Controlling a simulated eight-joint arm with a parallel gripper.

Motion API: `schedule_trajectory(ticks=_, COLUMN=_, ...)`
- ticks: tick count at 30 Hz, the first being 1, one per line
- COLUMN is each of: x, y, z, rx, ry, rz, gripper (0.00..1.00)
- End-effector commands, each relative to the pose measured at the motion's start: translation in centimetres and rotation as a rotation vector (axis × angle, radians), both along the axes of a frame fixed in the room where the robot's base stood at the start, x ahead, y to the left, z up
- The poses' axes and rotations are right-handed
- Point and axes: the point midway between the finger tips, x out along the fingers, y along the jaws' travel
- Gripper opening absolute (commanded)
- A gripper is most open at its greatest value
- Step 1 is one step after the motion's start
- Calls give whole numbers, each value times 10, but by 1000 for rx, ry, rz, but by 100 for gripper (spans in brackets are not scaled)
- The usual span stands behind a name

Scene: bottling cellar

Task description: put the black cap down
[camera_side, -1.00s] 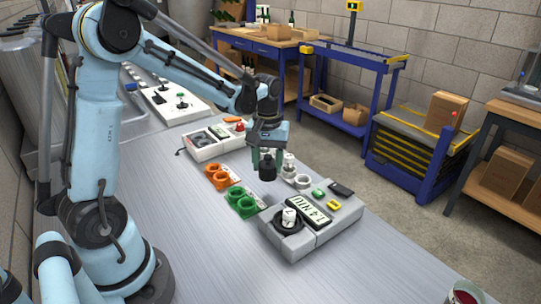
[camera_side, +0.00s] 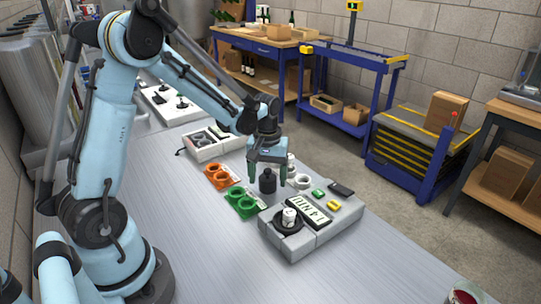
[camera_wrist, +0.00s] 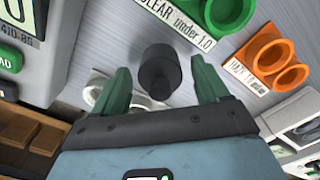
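The black cap (camera_side: 268,181), a dark stepped cylinder, appears to stand upright on the grey bench top, beside the green holder. In the wrist view the black cap (camera_wrist: 160,68) is between my two green fingers, with a visible gap on each side. My gripper (camera_side: 268,173) is open around it, pointing down; in the wrist view my gripper (camera_wrist: 160,88) also shows spread fingers. The cap's underside and its contact with the bench are hidden.
A green two-ring holder (camera_side: 241,203) and an orange one (camera_side: 217,176) lie left of the cap. A white ring (camera_side: 302,180) is close on the right.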

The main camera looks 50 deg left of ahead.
Motion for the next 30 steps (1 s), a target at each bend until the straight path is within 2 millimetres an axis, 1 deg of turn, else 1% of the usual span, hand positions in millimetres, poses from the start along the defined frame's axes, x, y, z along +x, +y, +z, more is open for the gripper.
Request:
schedule_trajectory(ticks=8, x=0, y=0, z=1, rx=0, ry=0, rz=0, gripper=75)
schedule_trajectory(ticks=11, x=0, y=0, z=5, rx=0, ry=0, rz=0, gripper=75)
schedule_trajectory(ticks=13, x=0, y=0, z=11, rx=0, ry=0, rz=0, gripper=75)
schedule_trajectory(ticks=17, x=0, y=0, z=31, rx=0, ry=0, rz=0, gripper=75)
schedule_trajectory(ticks=27, x=0, y=0, z=90, rx=0, ry=0, rz=0, gripper=75)
schedule_trajectory(ticks=30, x=0, y=0, z=103, rx=0, ry=0, rz=0, gripper=75)
